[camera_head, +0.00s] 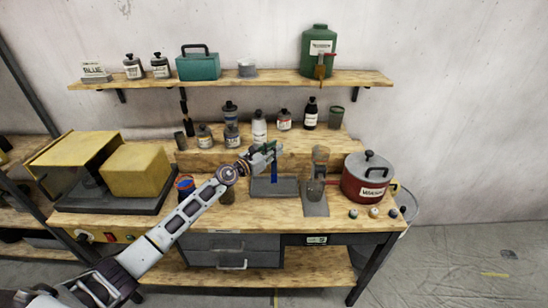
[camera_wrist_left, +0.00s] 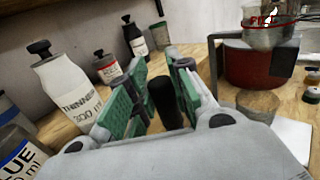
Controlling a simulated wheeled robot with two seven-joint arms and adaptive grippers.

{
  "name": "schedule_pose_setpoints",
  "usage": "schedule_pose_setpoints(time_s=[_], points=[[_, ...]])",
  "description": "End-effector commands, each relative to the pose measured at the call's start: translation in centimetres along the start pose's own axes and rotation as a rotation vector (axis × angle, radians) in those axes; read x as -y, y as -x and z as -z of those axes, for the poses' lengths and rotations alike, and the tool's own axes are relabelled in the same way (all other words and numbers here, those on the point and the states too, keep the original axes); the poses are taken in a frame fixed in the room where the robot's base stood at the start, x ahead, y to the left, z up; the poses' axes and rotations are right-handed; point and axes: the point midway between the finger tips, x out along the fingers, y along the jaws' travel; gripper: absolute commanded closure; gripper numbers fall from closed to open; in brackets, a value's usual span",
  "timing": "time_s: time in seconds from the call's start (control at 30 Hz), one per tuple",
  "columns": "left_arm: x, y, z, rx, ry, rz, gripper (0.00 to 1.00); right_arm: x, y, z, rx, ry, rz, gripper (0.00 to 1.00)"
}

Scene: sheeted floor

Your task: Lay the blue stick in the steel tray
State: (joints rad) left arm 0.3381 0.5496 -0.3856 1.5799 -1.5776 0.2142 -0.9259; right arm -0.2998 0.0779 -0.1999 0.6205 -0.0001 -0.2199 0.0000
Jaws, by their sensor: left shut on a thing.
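My left gripper (camera_head: 268,149) is above the back of the workbench, shut on the blue stick (camera_head: 273,168). The stick hangs roughly upright below the fingers, over the steel tray (camera_head: 262,188). I cannot tell whether its lower end touches the tray. In the left wrist view the green finger pads of my left gripper (camera_wrist_left: 160,95) stand on both sides of a dark round rod, the stick's upper part (camera_wrist_left: 164,102). My right gripper is not in view.
A red pot (camera_head: 364,185) and a glass beaker (camera_head: 314,192) stand right of the tray. Bottles, including a white thinner bottle (camera_head: 259,128), line the raised ledge behind. A yellow box machine (camera_head: 135,170) is at the left. The front bench strip is fairly clear.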

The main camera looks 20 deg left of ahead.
Motion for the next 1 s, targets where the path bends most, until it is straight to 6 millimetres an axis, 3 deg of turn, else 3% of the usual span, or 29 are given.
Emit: schedule_pose_setpoints(time_s=[0.3,0.9,0.93,1.0], points=[[0.0,0.0,2.8,0.0,0.002,0.0,1.0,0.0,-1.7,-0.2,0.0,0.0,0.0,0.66],[0.0,0.0,3.5,0.0,-0.001,0.0,1.0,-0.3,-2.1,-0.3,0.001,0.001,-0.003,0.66],[0.0,0.0,3.4,0.0,-0.001,0.0,0.75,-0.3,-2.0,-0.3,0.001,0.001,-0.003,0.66],[0.0,0.0,3.4,0.0,0.0,0.0,0.66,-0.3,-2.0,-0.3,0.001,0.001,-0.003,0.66]])
